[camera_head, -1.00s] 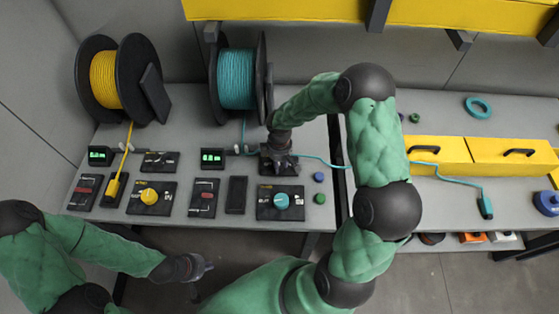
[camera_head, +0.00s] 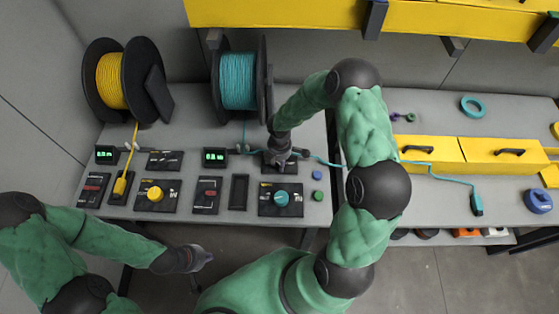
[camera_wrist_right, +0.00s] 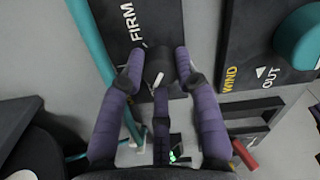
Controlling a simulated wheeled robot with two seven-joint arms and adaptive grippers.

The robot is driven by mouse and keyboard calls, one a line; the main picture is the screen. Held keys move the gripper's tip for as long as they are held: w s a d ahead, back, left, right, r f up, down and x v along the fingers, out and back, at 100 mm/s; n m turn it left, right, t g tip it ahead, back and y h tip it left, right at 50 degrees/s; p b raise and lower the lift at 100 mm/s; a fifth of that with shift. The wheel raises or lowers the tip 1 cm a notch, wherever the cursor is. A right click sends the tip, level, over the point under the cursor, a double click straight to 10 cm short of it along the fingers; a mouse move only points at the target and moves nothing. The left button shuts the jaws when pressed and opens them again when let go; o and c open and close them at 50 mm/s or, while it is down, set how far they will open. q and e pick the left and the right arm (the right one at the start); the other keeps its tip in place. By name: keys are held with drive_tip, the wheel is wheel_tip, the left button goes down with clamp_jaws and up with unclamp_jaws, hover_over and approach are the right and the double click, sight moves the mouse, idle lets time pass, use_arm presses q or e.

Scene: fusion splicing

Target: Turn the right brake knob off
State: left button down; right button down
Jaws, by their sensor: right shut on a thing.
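The right brake knob (camera_wrist_right: 159,65) is a dark round knob with a white pointer mark, on a black panel (camera_wrist_right: 125,20) lettered FIRM. My right gripper (camera_wrist_right: 160,72) has its purple fingers around the knob and is shut on it. In the head view my right gripper (camera_head: 281,156) is over the brake panel, behind the teal knob panel, and hides most of the brake knob. My left gripper (camera_head: 203,257) hangs low in front of the bench, apart from everything; its fingers are too small to read.
The teal winding knob (camera_head: 281,197) is just in front of the brake panel. A teal cable (camera_head: 322,160) runs right beside my right gripper. The teal spool (camera_head: 238,80) and yellow spool (camera_head: 112,80) stand behind. Yellow drawers (camera_head: 430,150) are to the right.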

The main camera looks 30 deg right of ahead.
sight(279, 164)
idle(0.3)
drive_tip(key=c, duration=0.9)
unclamp_jaws()
wheel_tip(279, 164, up, 12)
drive_tip(key=shift+s+f, duration=0.1)
idle(0.4)
